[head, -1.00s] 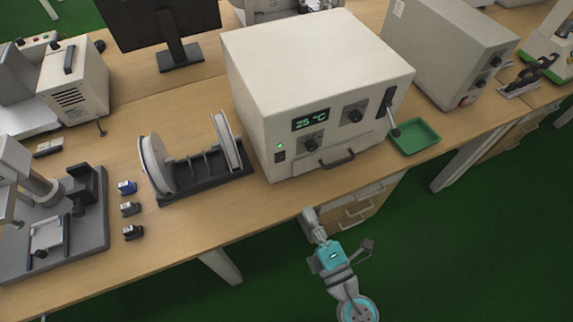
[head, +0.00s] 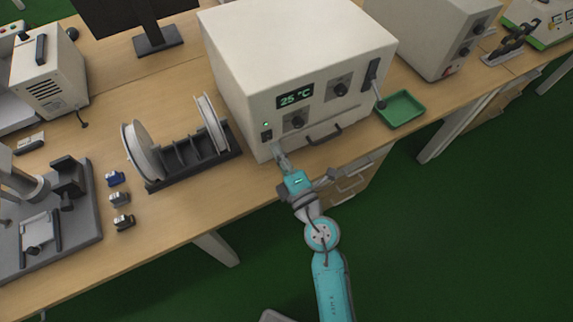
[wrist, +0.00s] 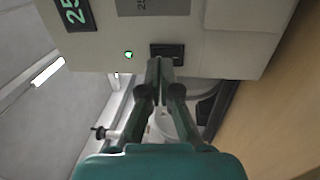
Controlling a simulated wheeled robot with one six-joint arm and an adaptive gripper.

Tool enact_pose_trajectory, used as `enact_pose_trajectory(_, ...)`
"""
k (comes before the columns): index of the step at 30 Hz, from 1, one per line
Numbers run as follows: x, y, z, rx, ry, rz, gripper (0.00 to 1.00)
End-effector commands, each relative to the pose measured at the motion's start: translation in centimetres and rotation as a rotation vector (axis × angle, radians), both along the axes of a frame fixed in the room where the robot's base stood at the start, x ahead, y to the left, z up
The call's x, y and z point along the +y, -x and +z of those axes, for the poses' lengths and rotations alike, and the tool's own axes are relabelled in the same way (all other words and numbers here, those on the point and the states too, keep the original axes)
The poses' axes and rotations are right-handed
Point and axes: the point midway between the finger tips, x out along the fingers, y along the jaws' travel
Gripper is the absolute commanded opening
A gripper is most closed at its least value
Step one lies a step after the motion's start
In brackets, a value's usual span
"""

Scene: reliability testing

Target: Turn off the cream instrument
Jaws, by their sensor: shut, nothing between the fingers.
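The cream instrument (head: 300,45) stands on the bench, with a lit green "25 °C" display (head: 294,95) on its front. A small green lamp (head: 265,124) is lit above a black rocker switch (head: 266,136) at the left of the front panel. The lamp (wrist: 128,54) and the switch (wrist: 167,51) also show in the wrist view. My gripper (head: 277,148) is shut and empty, just below the switch in the head view. In the wrist view its fingertips (wrist: 160,62) are at the edge of the switch; I cannot tell whether they touch it.
A black rack with white reels (head: 180,155) stands left of the instrument. A green tray (head: 401,109) lies to its right. A handle (head: 324,134) and two knobs are on its front. Another cream box (head: 435,35) stands at the right.

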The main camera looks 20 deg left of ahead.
Motion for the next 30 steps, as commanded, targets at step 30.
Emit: enact_pose_trajectory(30,2.0,-1.7,0.6,-0.001,-0.001,0.000,0.00)
